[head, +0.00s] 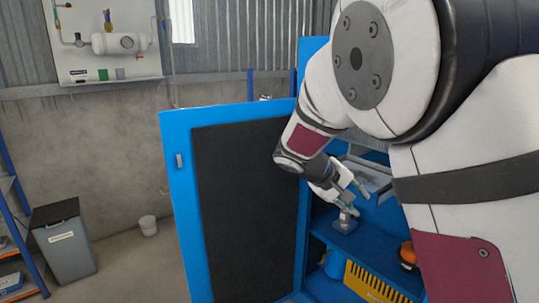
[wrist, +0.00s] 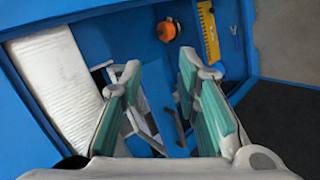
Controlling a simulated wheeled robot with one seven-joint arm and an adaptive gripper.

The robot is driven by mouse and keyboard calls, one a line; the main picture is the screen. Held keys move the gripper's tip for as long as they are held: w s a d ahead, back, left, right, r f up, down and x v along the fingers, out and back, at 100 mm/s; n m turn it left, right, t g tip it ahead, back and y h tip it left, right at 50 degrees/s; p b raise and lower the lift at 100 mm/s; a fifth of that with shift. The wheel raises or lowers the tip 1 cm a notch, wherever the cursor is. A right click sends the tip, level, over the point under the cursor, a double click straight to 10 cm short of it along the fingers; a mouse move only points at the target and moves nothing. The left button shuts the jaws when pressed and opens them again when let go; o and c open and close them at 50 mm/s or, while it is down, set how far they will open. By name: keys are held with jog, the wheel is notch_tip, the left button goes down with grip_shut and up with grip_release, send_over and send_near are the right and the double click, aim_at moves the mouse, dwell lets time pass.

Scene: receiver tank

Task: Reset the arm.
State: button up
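My gripper (head: 357,200) is inside the open blue cabinet, above a shelf, at the end of my arm. In the wrist view my gripper (wrist: 160,66) shows two green-padded fingers standing wide apart, with no object held between them. A small grey metal piece (head: 345,222) is on the shelf just below the fingers in the head view; I cannot tell whether they touch it. Grey metal parts (wrist: 146,122) lie beyond and between the fingers in the wrist view, partly hidden by them.
The cabinet door (head: 172,185) stands open left of my arm. An orange object (head: 408,253) and a yellow slotted piece (head: 372,284) are low in the cabinet. A white ribbed panel (wrist: 55,80) is close on the left in the wrist view. A grey bin (head: 64,245) stands far left.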

jog(key=s+d+r+m+y, duration=0.1)
jog(key=s+r+y, duration=0.2)
jog(key=s, duration=0.6)
jog(key=s+d+r+m+y, duration=0.1)
jog(key=s+r+y, duration=0.2)
jog(key=s, duration=0.6)
jog(key=s+a+r+m+t+y, duration=0.1)
jog(key=s+a+y, duration=0.2)
jog(key=s, duration=1.1)
jog(key=shift+s+a+t, duration=0.2)
jog(key=shift+a+t, duration=0.1)
jog(key=shift+a, duration=0.5)
